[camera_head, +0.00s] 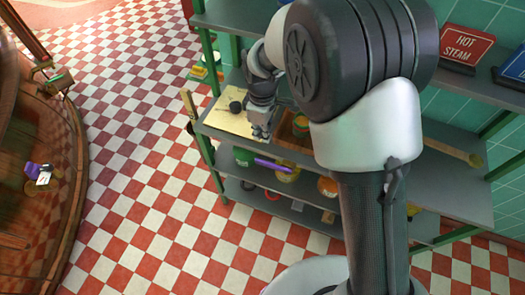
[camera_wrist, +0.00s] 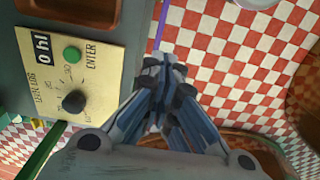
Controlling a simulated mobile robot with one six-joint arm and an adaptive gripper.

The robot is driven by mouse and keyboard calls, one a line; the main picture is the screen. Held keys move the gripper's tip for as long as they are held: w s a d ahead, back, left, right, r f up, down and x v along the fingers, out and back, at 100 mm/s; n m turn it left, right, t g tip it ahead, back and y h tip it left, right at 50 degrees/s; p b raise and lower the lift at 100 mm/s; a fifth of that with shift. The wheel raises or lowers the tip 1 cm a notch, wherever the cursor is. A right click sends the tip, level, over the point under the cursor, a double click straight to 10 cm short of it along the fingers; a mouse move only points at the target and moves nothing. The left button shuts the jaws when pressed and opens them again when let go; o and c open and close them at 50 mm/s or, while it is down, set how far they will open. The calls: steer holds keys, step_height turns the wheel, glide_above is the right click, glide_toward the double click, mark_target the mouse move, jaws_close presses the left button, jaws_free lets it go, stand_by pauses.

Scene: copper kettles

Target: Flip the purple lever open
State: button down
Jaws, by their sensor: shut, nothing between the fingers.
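A long purple bar (camera_head: 275,165) sticks out level at the front of the shelf unit, just below the panel shelf. A thin purple strip (camera_wrist: 160,24), likely the same bar, shows along the shelf edge in the wrist view. A smaller purple piece (camera_head: 32,168) with a white tag sits on the copper kettle at the far left; I cannot tell which one is the lever. My gripper (camera_head: 262,132) is shut and empty at the shelf's front edge, above and a little left of the long bar. Its closed fingertips (camera_wrist: 166,62) are apart from the strip.
A yellow panel (camera_wrist: 62,62) with a black knob (camera_wrist: 73,102) and green button (camera_wrist: 71,54) lies beside my gripper. Lower shelves hold several jars. The copper kettle (camera_head: 70,150) curves along the left. Checkered floor (camera_head: 140,190) between is clear.

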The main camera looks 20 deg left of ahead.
mark_target(262, 162)
step_height(262, 162, down, 14)
steer(key=b, duration=0.3)
steer(key=shift+r, duration=0.1)
stand_by(0.4)
steer(key=shift+a+f+h, duration=0.15)
steer(key=shift+f+h, duration=0.15)
steer(key=shift+h, duration=0.1)
